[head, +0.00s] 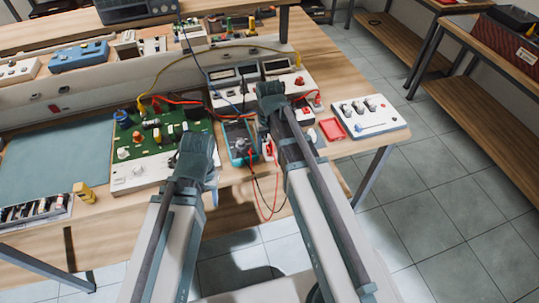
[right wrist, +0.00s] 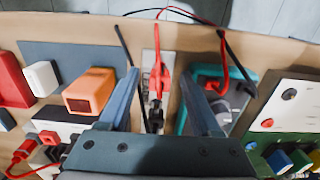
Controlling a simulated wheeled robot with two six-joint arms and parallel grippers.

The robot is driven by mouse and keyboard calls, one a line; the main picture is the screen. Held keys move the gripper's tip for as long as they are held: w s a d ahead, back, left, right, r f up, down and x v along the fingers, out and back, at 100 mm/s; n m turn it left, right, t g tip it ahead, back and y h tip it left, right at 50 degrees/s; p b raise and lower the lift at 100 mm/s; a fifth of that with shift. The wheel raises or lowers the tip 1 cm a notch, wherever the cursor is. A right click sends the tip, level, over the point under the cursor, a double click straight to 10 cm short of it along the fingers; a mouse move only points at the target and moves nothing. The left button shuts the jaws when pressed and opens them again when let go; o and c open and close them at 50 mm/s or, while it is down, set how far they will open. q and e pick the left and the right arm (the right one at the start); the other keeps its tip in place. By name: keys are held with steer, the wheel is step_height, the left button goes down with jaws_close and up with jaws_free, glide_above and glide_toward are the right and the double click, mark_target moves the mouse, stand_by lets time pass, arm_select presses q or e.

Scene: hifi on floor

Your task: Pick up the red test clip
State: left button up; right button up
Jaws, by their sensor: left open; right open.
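The red test clip (right wrist: 158,76) lies on a narrow white strip near the table's front edge, with its red lead running off over the edge. In the right wrist view it sits between the two fingers of my right gripper (right wrist: 163,98), which is open; no contact shows. It also shows in the head view (head: 268,149), just beside my right arm. A black clip (right wrist: 154,118) lies in line with it, partly hidden by the gripper. My left gripper (head: 197,150) hangs near the green circuit board; its fingertips are hidden in the head view.
A teal multimeter (head: 238,142) with leads stands close beside the clip. An orange block (right wrist: 90,91) is on the other side. The green circuit board (head: 150,138), bench instruments and a white knob box (head: 367,117) crowd the table. Leads hang over the front edge.

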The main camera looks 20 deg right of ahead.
mark_target(270, 146)
steer(key=shift+f, duration=0.25)
jaws_close()
steer(key=shift+r, duration=0.1)
steer(key=shift+r+p, duration=0.5)
steer(key=shift+p, duration=0.15)
step_height(270, 146, up, 3)
steer(key=p, duration=0.3)
steer(key=s+a, duration=0.8)
steer(key=a, duration=0.5)
steer(key=shift+s+a+r+p, duration=0.25)
steer(key=shift+r+p, duration=0.15)
steer(key=shift+p, duration=0.05)
steer(key=shift+r, duration=0.1)
step_height(270, 146, up, 7)
steer(key=p, duration=0.7)
